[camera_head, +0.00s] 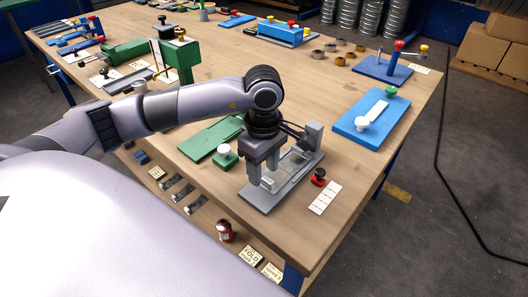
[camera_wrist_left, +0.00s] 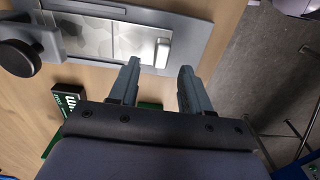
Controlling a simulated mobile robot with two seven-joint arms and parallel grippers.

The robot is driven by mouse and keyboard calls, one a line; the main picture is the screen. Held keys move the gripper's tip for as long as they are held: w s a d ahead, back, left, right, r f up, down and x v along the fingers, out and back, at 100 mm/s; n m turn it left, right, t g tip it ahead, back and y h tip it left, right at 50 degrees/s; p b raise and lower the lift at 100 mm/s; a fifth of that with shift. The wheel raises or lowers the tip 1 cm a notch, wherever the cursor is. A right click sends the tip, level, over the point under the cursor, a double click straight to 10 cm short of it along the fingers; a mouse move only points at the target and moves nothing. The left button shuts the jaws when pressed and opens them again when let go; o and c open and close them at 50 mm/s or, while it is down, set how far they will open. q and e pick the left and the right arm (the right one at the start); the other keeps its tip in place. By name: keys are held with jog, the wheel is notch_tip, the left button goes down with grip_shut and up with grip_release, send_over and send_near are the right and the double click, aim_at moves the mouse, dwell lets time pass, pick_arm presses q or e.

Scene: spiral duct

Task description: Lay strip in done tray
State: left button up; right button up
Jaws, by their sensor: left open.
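A shiny sheet-metal strip (camera_wrist_left: 115,42) appears to lie in a grey flat fixture (camera_head: 253,197) at the bench's near corner. The fixture also shows in the left wrist view (camera_wrist_left: 195,25), with a small pale block at the strip's end. My left gripper (camera_head: 268,184) is over the fixture, fingers pointing down. In the left wrist view its two fingers (camera_wrist_left: 158,78) are apart, with nothing between them. I cannot tell whether they touch the fixture. Which tray is the done tray is not clear. My right gripper is not in view.
A green plate (camera_head: 209,140) and a white-knobbed green block (camera_head: 224,154) stand left of the fixture. A red-and-black knob (camera_head: 319,176) and a white card (camera_head: 325,198) lie to its right. A blue plate (camera_head: 355,128) is farther right.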

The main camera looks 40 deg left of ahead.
pick_arm(q)
jog(key=shift+f, duration=1)
jog(key=shift+c, duration=0.3)
